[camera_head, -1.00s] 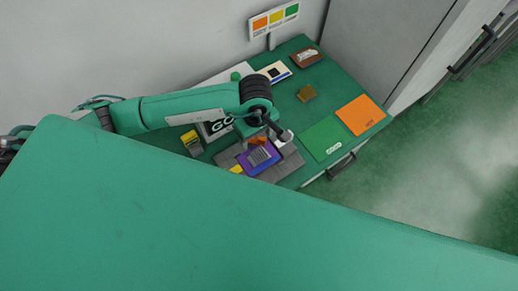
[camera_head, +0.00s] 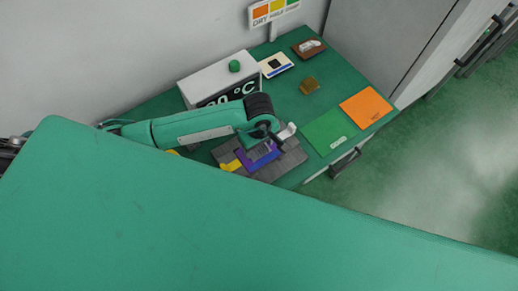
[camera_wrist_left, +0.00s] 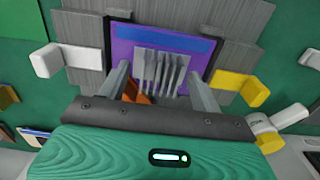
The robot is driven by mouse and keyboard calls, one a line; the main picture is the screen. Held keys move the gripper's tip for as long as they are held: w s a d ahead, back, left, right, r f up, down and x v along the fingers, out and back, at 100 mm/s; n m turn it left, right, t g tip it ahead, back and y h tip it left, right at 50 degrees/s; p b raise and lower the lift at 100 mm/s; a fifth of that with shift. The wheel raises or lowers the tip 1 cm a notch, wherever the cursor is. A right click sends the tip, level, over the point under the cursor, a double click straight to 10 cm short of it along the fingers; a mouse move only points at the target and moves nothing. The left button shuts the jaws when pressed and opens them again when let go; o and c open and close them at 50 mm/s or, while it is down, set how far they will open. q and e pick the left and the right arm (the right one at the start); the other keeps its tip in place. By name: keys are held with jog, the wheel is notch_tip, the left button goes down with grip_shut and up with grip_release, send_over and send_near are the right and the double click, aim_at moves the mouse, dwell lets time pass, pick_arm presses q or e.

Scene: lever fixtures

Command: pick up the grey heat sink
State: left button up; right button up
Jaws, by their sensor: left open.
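The grey heat sink (camera_wrist_left: 160,68), a finned block, sits on a purple board (camera_wrist_left: 122,42) in the left wrist view. The board lies in a grey fixture (camera_wrist_left: 85,35) on the green table. In the head view the heat sink (camera_head: 259,152) is partly hidden by my left gripper (camera_head: 270,141). In the left wrist view my left gripper (camera_wrist_left: 160,82) is open, with one finger on either side of the heat sink's near end. I cannot tell whether the fingers touch it. My right gripper is not in view.
A white lever (camera_wrist_left: 65,60) and a yellow lever (camera_wrist_left: 240,87) flank the board. A white display box (camera_head: 215,78) with a green button stands behind my arm. Green (camera_head: 328,131) and orange (camera_head: 366,108) mats lie to the right, with a small brown block (camera_head: 309,85) farther back.

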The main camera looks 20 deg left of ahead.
pick_arm(q)
jog(key=shift+c, duration=0.3)
jog(key=c, duration=1)
jog(key=shift+r, duration=0.15)
